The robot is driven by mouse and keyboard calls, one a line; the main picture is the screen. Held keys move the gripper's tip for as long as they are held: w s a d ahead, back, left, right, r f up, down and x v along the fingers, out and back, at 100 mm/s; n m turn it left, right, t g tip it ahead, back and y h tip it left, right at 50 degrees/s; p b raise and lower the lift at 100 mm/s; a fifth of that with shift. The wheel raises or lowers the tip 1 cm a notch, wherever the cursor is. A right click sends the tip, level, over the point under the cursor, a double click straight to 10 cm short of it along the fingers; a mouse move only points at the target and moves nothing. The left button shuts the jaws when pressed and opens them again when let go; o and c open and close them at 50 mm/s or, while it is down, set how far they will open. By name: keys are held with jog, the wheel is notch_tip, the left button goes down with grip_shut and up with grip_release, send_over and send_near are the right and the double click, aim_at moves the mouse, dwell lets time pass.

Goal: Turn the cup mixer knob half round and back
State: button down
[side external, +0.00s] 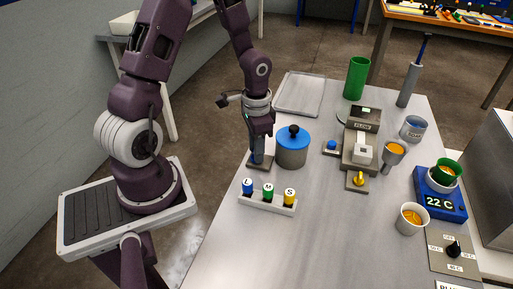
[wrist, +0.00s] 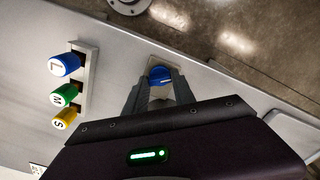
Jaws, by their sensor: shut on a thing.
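A blue knob (wrist: 159,75) with a pale pointer line stands on a small plate (side external: 267,163) at the table's left edge. My gripper (side external: 257,153) reaches down over it from above. In the wrist view my gripper (wrist: 158,92) has one finger on each side of the knob, shut on it. The fingers hide most of the knob in the side view. A grey pot (side external: 292,154) with a blue lid and black top knob stands just right of my gripper. I cannot tell from any label which device the blue knob belongs to.
A rack (side external: 267,203) with blue, green and yellow capped bottles marked L, M and S stands close in front. A grey dispenser (side external: 361,147) with a yellow knob (side external: 358,180) is further right. An empty tray (side external: 299,93) lies behind. The front middle of the table is clear.

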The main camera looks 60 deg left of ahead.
jog(key=m, duration=0.5)
jog(key=shift+m, duration=0.3)
dwell(0.4)
jog(key=c, duration=1)
grip_release()
jog(key=shift+c, duration=0.2)
notch_tip(320, 180, up, 7)
jog(key=shift+r, duration=0.1)
